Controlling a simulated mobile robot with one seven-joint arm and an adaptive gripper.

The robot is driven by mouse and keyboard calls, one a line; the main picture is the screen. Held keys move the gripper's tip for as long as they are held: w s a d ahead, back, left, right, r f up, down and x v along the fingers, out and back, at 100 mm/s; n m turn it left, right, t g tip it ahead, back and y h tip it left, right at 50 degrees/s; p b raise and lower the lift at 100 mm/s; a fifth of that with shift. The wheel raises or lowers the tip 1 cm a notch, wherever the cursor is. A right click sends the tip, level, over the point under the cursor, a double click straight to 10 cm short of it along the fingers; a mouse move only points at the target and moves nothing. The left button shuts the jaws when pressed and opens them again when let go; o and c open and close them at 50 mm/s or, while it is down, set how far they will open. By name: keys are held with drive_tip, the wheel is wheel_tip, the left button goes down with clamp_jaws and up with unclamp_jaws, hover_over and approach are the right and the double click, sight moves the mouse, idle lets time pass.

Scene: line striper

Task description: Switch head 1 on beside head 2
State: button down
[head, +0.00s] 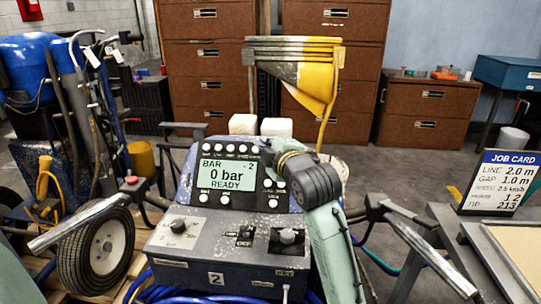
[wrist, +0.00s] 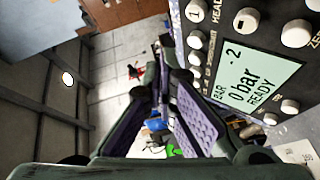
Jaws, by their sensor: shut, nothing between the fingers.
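The striper's control panel (head: 232,168) stands upright in the middle of the head view. Its green display (head: 228,174) reads BAR, 0 bar, READY, with a small 2 at its upper right. White round buttons line the panel above and below the display. In the wrist view the display (wrist: 258,84) shows at the right, tilted, and a white button (wrist: 195,12) sits next to the printed word HEAD. My gripper (head: 268,148) is at the panel's upper right; its tips are partly hidden by my wrist. In the wrist view my gripper (wrist: 165,62) is shut and empty, left of the buttons.
Handlebars (head: 75,226) reach out on both sides. A job card (head: 497,182) stands on the right-hand table.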

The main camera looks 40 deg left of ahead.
drive_tip(key=shift+w+a+f+b, duration=0.35)
drive_tip(key=shift+w+f, duration=0.2)
drive_tip(key=shift+f, duration=0.15)
drive_tip(key=shift+w+a+f+b, duration=0.35)
drive_tip(key=shift+w+f, duration=0.2)
drive_tip(key=shift+f, duration=0.1)
drive_tip(key=shift+w+f, duration=0.1)
idle(0.5)
drive_tip(key=shift+w+a+f, duration=0.15)
drive_tip(key=shift+w+f, duration=0.05)
drive_tip(key=shift+w+a+f+b, duration=0.15)
drive_tip(key=shift+w+f+b, duration=0.1)
drive_tip(key=shift+f+b, duration=0.15)
idle(0.7)
drive_tip(key=shift+r, duration=0.15)
drive_tip(key=shift+s+d+r+p, duration=0.3)
drive_tip(key=shift+s+r, duration=0.25)
idle(0.3)
drive_tip(key=shift+s+d+r+p, duration=0.35)
drive_tip(key=shift+s+r, duration=0.15)
drive_tip(key=shift+r, duration=0.1)
drive_tip(key=shift+s+d+r+p, duration=0.3)
drive_tip(key=shift+s+r+p, duration=0.05)
drive_tip(key=shift+s+r, duration=0.2)
drive_tip(key=shift+s+d+r+p, duration=0.35)
drive_tip(key=shift+s+r, duration=0.1)
drive_tip(key=shift+r, duration=0.15)
